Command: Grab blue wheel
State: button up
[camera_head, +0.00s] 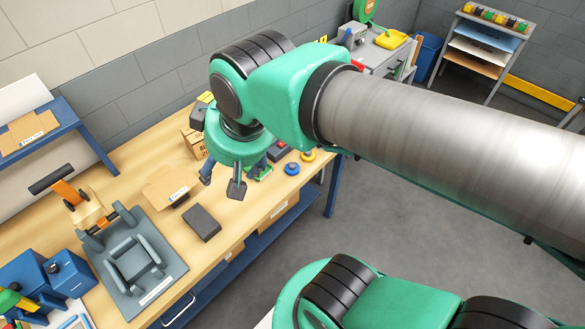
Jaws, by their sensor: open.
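The blue wheel (292,168) lies flat on the wooden workbench (150,165), near its front right edge. It is small and round, with a dark centre. My gripper (221,184) hangs from the green wrist over the bench, left of the wheel in the picture. Its fingers are apart, with no object seen between them. My gripper is clear of the blue wheel. The wheel is in plain view.
A yellow wheel (308,155) lies just behind the blue one. A dark block (202,223), cardboard pieces (170,186) and a grey fixture (130,262) are on the bench to the left. A cardboard box (193,143) stands behind my gripper. Open floor lies right of the bench.

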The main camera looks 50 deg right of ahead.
jog(key=w+d+f+g+p, duration=0.1)
jog(key=w+d+f+g, duration=0.15)
jog(key=w+d, duration=0.5)
jog(key=n+g+p, duration=0.1)
jog(key=g+p, duration=0.2)
send_over(293, 164)
notch_tip(293, 164, down, 23)
jog(key=shift+w, duration=0.1)
jog(key=shift+f, duration=0.1)
jog(key=shift+f+b, duration=0.3)
jog(key=shift+f, duration=3.85)
